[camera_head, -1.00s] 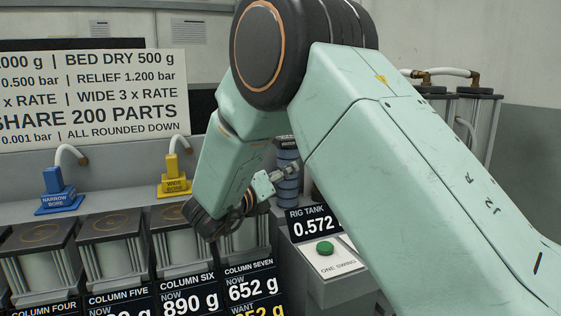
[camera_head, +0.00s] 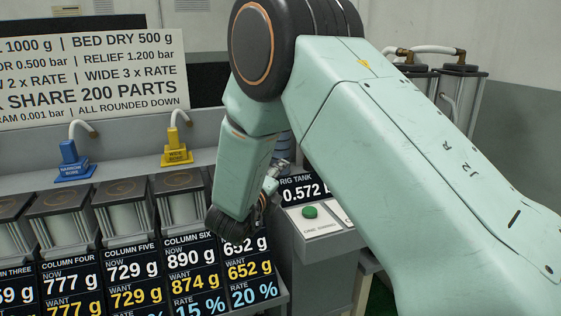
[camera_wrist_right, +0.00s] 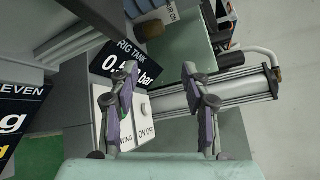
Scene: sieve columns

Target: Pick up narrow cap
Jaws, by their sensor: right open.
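The blue cap labelled NARROW BORE (camera_head: 74,162) stands on the ledge behind the columns, at the left of the head view. A yellow WIDE BORE cap (camera_head: 175,148) stands to its right. My right gripper (camera_head: 272,178) is well to the right of both caps, beside the rig tank sign and partly hidden by my own arm. In the right wrist view my right gripper (camera_wrist_right: 158,72) has its two fingers spread apart with nothing between them. Neither cap shows in that view. My left gripper is not in view.
A row of columns (camera_head: 120,205) with weight signs runs along the front. The rig tank sign (camera_head: 305,188) and a panel with a green button (camera_head: 310,211) are near my right gripper. Pipes and cylinders (camera_head: 460,85) stand at the back right.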

